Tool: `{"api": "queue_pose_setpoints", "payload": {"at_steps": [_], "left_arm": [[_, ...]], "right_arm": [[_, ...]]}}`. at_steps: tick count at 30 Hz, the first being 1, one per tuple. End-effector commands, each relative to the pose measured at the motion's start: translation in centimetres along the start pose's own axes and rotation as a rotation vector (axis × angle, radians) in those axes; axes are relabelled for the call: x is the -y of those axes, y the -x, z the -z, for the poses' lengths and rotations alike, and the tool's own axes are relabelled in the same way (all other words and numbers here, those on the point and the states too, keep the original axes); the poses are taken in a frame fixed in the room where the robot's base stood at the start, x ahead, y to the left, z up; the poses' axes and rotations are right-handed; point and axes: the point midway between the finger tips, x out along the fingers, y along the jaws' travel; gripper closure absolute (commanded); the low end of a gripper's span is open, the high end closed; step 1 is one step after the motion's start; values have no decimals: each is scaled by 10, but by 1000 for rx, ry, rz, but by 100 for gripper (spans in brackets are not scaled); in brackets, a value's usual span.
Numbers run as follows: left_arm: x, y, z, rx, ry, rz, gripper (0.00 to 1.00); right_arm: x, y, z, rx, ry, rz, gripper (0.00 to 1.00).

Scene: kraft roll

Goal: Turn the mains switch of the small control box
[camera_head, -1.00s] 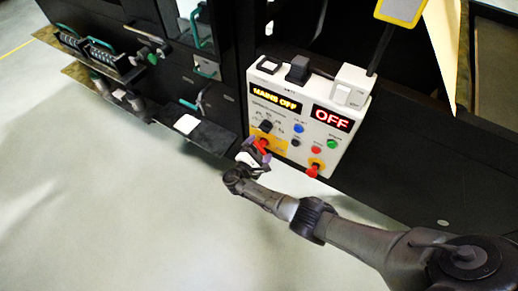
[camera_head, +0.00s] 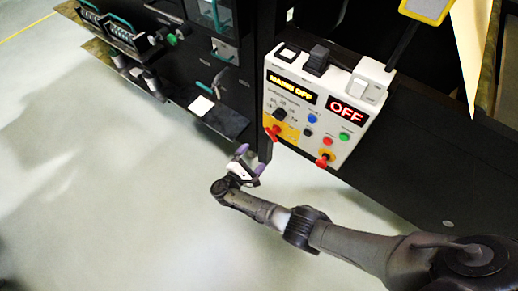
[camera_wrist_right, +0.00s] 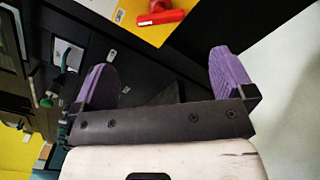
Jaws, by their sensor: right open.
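The white control box (camera_head: 353,123) hangs on the dark machine, with lit panels reading MAINS OFF and OFF. A red switch handle on a yellow plate (camera_head: 289,131) sits at its lower left. It looks slanted in the head view. A red handle on yellow also shows at the top of the right wrist view (camera_wrist_right: 162,17). My left gripper is not in view.
Black and white buttons (camera_head: 318,60) top the box. A dark shelf with a white card (camera_head: 201,106) and cabinets with teal handles stand to the left. The pale floor (camera_head: 120,200) below is clear. A dark panel (camera_head: 410,165) runs right of the box.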

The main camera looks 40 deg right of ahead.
Motion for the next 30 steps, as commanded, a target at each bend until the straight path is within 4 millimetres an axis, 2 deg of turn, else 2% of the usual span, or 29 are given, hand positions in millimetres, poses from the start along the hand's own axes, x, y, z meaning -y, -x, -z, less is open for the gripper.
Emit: {"api": "queue_pose_setpoints", "payload": {"at_steps": [7,25,30], "left_arm": [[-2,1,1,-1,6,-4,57],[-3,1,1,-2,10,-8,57],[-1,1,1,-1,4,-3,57]], "right_arm": [[0,15,0,0,0,0,0],[0,16,0,0,-1,0,0],[0,16,1,-6,-68,1,0]]}}
